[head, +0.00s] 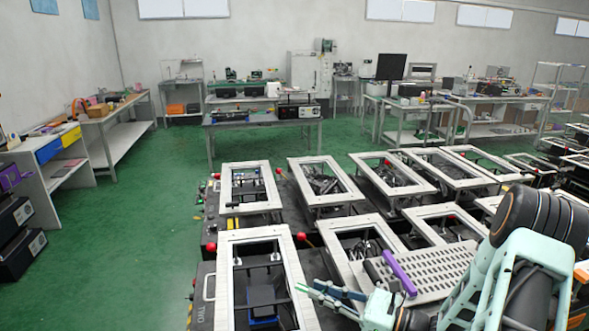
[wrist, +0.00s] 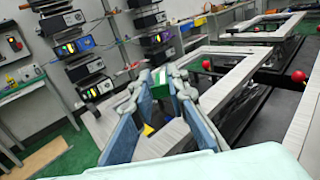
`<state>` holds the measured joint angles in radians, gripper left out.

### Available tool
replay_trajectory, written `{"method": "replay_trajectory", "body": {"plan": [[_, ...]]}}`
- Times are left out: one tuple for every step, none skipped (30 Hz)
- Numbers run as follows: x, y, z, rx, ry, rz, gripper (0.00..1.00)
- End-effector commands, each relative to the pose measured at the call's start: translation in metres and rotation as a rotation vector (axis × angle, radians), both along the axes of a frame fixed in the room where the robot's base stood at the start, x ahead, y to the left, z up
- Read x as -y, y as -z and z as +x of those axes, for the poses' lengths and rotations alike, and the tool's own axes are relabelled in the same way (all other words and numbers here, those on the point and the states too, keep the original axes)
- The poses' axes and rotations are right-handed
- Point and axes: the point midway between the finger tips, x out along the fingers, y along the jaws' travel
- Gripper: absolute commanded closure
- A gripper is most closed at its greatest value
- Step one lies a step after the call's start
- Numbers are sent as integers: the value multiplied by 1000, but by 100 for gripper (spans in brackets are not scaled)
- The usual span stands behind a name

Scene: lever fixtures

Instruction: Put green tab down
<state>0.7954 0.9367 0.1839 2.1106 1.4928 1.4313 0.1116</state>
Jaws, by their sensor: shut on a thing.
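My gripper (head: 325,293) reaches in from the right in the head view, over the right side of the nearest white-framed fixture (head: 229,280). In the wrist view my gripper (wrist: 166,82) has its two fingers drawn together at the tips on the small green tab (wrist: 159,90). The fingers partly cover the tab. In the head view the tab's bright green is hard to separate from the pale green fingers. The fixture's white frame (wrist: 236,93) shows beyond and beside the fingers. What the tab is attached to cannot be told.
A purple bar (head: 400,272) lies by a perforated grey plate (head: 438,270) right of my gripper. Several more white-framed fixtures (head: 250,188) stand close behind. Red knobs (head: 301,236) stick up between them. The green floor (head: 130,230) at left is clear.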

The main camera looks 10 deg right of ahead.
Motion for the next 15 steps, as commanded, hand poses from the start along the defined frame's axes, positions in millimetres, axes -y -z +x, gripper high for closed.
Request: {"method": "replay_trajectory", "body": {"plan": [[-1, 0, 0, -1, -3, 1, 93], [-2, 0, 0, 0, -4, 0, 93], [-2, 1, 0, 0, -4, 0, 93], [-2, 1, 0, 0, -3, 0, 93], [-1, 1, 0, -1, -2, -1, 93], [1, 2, 0, 0, 2, -1, 93], [3, 2, 1, 0, 7, -1, 93], [6, 3, 1, 1, 13, -2, 93], [12, 4, 2, 0, 26, -3, 93], [17, 5, 3, 0, 38, -3, 93], [24, 5, 3, 1, 53, -4, 93], [33, 6, 5, 2, 77, -5, 93], [42, 5, 6, 2, 98, -5, 93], [51, 5, 6, 3, 120, -4, 93], [63, 4, 7, 4, 152, -6, 93]]}}
